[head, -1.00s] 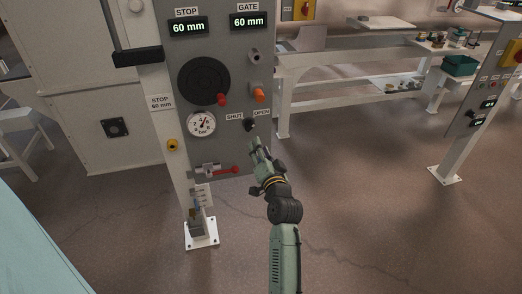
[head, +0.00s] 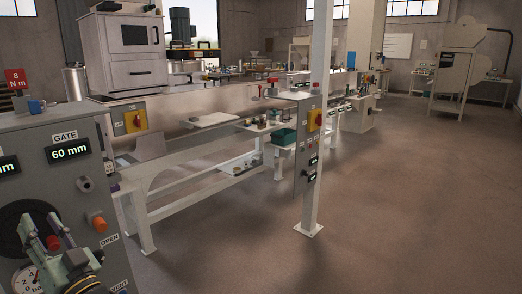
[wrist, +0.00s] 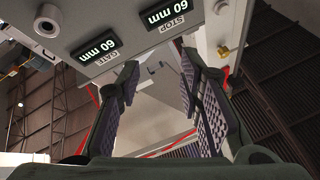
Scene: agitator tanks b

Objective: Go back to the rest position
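My gripper (head: 45,228) is at the lower left of the head view, in front of the grey control panel (head: 72,182). Its two fingers point up and are apart. In the wrist view my gripper (wrist: 160,75) is open, with nothing between the ridged finger pads. Past the fingers, the panel's lit GATE (wrist: 99,49) and STOP (wrist: 166,16) displays both read 60 mm, upside down. In the head view the gripper partly covers the black round disc (head: 14,212) and the pressure gauge (head: 22,281). Most of my arm is out of view.
An orange knob (head: 99,224) sticks out of the panel just right of my gripper. A white bench (head: 190,165) runs behind it. A white post (head: 318,130) with a grey control box (head: 306,150) stands mid-view. The floor (head: 400,220) at right is clear.

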